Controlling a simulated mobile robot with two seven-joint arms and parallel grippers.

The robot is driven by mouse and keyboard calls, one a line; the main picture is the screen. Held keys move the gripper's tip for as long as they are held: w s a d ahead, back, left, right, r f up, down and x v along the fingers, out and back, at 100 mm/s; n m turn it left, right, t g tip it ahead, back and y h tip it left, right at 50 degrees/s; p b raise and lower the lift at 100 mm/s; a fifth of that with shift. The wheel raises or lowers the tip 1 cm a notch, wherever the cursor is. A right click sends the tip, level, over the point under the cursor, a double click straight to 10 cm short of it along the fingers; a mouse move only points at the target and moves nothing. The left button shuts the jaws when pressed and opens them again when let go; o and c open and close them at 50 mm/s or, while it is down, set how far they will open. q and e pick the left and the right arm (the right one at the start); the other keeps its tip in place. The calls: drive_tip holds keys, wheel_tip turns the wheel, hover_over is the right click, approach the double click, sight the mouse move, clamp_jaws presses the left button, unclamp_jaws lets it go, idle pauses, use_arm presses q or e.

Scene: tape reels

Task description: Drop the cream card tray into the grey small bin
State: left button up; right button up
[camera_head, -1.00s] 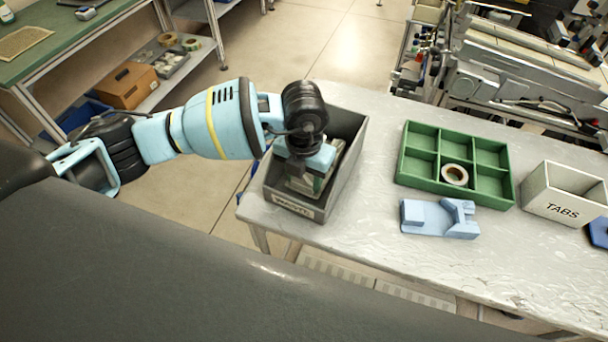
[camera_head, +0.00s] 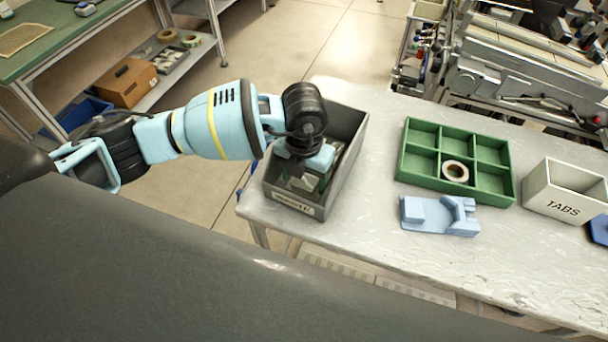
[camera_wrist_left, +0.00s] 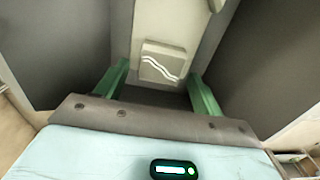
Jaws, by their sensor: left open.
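The grey small bin (camera_head: 352,122) stands at the table's left end, with a label on its front. My left gripper (camera_head: 305,178) reaches down inside it from above. In the left wrist view the open green fingers (camera_wrist_left: 160,82) stand apart, with grey bin walls (camera_wrist_left: 60,45) on both sides. A cream piece (camera_wrist_left: 150,20), which looks like the cream card tray, lies in the bin just beyond and between the fingers. A small pale square with wavy white lines (camera_wrist_left: 163,62) shows on it. In the head view my gripper hides most of the bin's contents. My right gripper is not in view.
Right of the bin, a green divided tray (camera_head: 428,187) holds a tape roll (camera_head: 455,171). A light blue fixture (camera_head: 427,217) lies in front of it. A cream TABS box (camera_head: 545,200) stands at the right. Bare table separates the bin and green tray.

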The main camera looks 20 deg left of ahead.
use_arm(q)
drive_tip(key=shift+r, duration=0.1)
drive_tip(key=shift+r, duration=0.25)
wheel_tip(320, 180, up, 13)
drive_tip(key=shift+f, duration=0.2)
idle(0.5)
